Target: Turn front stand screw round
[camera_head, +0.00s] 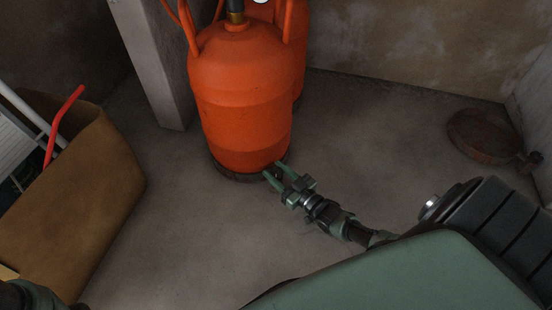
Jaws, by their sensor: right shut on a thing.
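An orange gas bottle (240,95) stands upright on a low dark round stand (232,175), the front stand. My right gripper (274,171) reaches in from the lower right, its two green fingers at the stand's right edge beside the foot of the bottle. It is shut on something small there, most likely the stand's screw. The fingers hide nearly all of the screw, so its turn cannot be made out. My left gripper is not in view; only a bit of my left arm shows at the bottom left corner.
A second orange bottle (298,50) stands close behind. An empty rusty round stand (482,137) with a knob (534,158) lies by the right wall. A brown box (75,200) holding a red-handled tool (62,125) is at the left. The middle floor is clear.

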